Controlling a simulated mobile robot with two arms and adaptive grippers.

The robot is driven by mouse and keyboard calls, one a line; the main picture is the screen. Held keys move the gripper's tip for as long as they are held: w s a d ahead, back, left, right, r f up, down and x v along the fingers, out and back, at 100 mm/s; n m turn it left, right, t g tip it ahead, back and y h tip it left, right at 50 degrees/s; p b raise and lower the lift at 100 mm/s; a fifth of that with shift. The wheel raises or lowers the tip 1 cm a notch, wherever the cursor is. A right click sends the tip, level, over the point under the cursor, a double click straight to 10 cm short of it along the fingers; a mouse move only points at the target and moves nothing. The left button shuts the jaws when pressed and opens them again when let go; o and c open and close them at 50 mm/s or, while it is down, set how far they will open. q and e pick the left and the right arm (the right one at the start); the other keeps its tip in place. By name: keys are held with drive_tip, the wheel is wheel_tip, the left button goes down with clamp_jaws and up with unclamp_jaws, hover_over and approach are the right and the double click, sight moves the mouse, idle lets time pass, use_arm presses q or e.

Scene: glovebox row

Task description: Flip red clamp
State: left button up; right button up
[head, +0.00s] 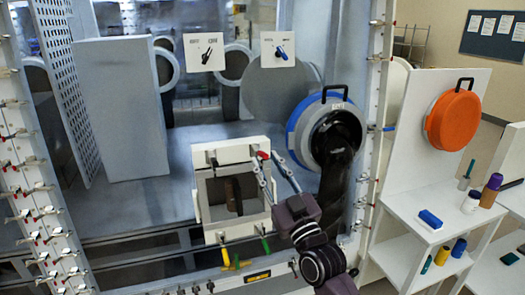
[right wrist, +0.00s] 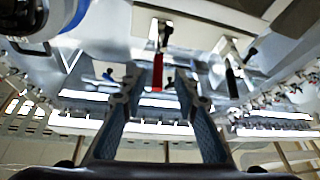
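The red clamp (head: 262,155) is at the top right corner of the white framed box (head: 228,152) on the glovebox front. In the right wrist view its red handle (right wrist: 157,72) points toward the camera, between and beyond my fingertips. My right gripper (head: 269,165) comes up from the lower right in the head view, with its fingertips close to the red clamp. In the right wrist view the right gripper (right wrist: 159,95) is open, with a wide gap between the fingers. I cannot tell whether either finger touches the handle. My left gripper is not in view.
A green clamp (head: 264,240) and a yellow clamp (head: 225,256) sit along the box's lower edge. A blue-ringed port (head: 294,128) with a black glove is right of the box.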

sight(263, 155)
drive_tip(key=x, duration=0.3)
drive_tip(key=shift+w+d+f+p, duration=0.1)
drive_tip(key=shift+w+d+p, duration=0.05)
drive_tip(key=shift+w+p, duration=0.15)
drive_tip(key=shift+w, duration=0.1)
drive_tip(key=shift+c, duration=0.5)
clamp_jaws()
